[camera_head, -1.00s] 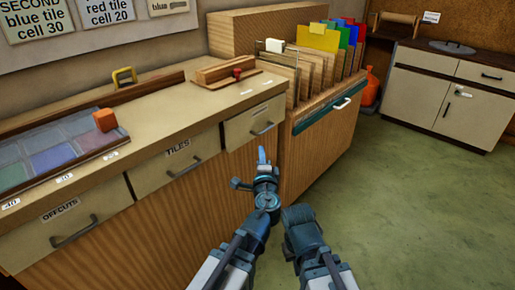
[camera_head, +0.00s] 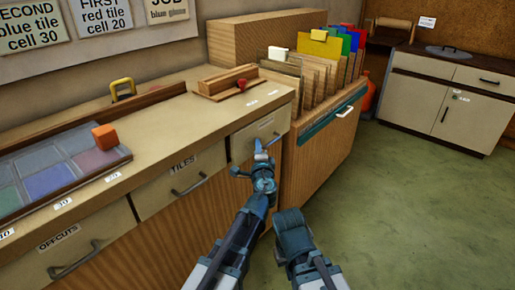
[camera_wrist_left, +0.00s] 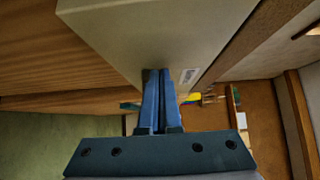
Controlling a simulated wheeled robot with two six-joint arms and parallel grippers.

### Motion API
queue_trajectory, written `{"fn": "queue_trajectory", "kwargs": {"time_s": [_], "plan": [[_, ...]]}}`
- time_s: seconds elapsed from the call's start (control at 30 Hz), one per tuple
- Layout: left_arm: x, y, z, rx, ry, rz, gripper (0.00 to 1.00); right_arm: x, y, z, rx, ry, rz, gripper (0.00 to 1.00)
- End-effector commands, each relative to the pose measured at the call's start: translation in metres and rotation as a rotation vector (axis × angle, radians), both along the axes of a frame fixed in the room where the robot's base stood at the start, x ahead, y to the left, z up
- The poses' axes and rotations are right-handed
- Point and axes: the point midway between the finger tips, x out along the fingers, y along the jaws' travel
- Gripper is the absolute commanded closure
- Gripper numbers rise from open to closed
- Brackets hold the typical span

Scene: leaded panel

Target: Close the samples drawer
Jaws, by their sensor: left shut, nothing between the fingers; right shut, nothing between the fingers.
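A cream drawer (camera_head: 241,148) with a grey handle is at the right end of the bench front, right of the TILES drawer (camera_head: 165,195). Its name label cannot be read, and my left gripper partly covers it. It looks flush or nearly so; I cannot tell exactly. My left gripper (camera_head: 261,148) is shut and empty, its tips at this drawer's front. In the left wrist view the shut fingers (camera_wrist_left: 158,95) meet a cream face (camera_wrist_left: 135,35) with a small white label (camera_wrist_left: 187,77); contact is unclear. My right gripper (camera_head: 291,225) is shut and empty, lower and apart from the bench.
The OFFCUTS drawer (camera_head: 75,252) is at the left. A wooden rack (camera_head: 322,150) of upright coloured sheets, with a white handle, stands right of the drawer. An orange block (camera_head: 105,136) lies on the tile tray. Green floor (camera_head: 430,220) is clear at right.

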Motion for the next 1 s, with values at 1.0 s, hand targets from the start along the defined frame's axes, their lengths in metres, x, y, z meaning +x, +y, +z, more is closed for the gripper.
{"fn": "queue_trajectory", "kwargs": {"time_s": [1.0], "plan": [[0.021, 0.032, 0.0, 0.002, 0.0, 0.009, 1.0, 0.0, 0.0, 0.0, 0.0, 0.0, 0.0, 1.0]]}}
